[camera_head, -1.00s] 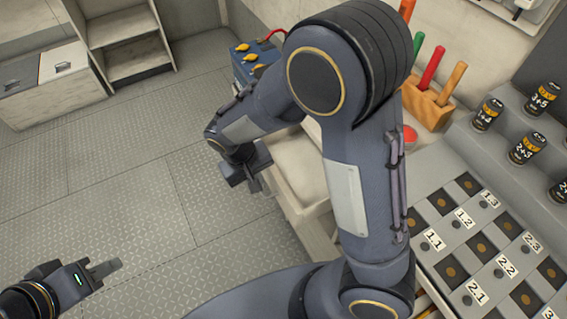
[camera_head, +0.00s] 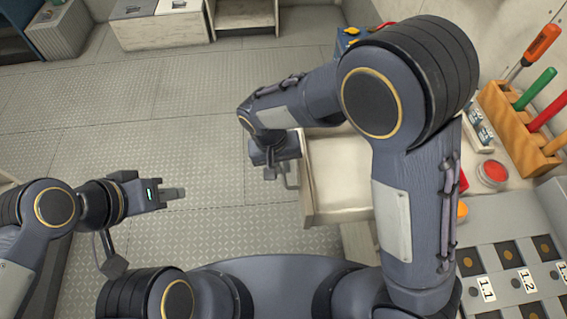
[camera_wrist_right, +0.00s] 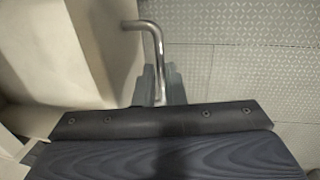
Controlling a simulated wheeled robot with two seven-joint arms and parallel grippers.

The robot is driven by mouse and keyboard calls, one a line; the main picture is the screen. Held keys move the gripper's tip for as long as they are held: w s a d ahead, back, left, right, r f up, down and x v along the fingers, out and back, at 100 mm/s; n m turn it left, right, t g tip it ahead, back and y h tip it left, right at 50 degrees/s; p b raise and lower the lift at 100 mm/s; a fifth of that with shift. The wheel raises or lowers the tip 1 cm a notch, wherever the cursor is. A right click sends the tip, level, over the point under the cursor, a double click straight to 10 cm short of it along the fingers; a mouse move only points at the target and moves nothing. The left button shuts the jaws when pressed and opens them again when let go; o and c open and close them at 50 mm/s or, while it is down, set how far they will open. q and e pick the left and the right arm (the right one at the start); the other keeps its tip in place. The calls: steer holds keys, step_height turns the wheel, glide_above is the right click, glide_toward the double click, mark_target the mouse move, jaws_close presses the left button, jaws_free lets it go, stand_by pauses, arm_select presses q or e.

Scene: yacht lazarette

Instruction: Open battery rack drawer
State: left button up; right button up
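A pale drawer (camera_head: 338,182) stands pulled out in the head view, its shallow inside partly visible and its far side hidden behind my right arm. Its front faces left, toward my right gripper (camera_head: 281,174). In the right wrist view a bent metal bar handle (camera_wrist_right: 152,36) sticks out from the pale drawer front (camera_wrist_right: 95,50). The fingers of my right gripper (camera_wrist_right: 160,86) lie on both sides of the handle bar, close against it. My left gripper (camera_head: 172,194) is away from the drawer, over the floor at left, with nothing seen in it; its finger gap is unclear.
A counter with numbered slots (camera_head: 500,262) is at lower right. A wooden holder (camera_head: 512,125) with coloured handles and a red-topped jar (camera_head: 492,173) stand above it. Open patterned floor (camera_head: 190,110) lies left of the drawer. White cabinets (camera_head: 160,27) stand at the back.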

steer(key=o, duration=0.4)
step_height(320, 180, up, 8)
steer(key=a, duration=0.1)
steer(key=shift+a, duration=0.2)
steer(key=shift+f, duration=0.1)
steer(key=shift+p, duration=0.3)
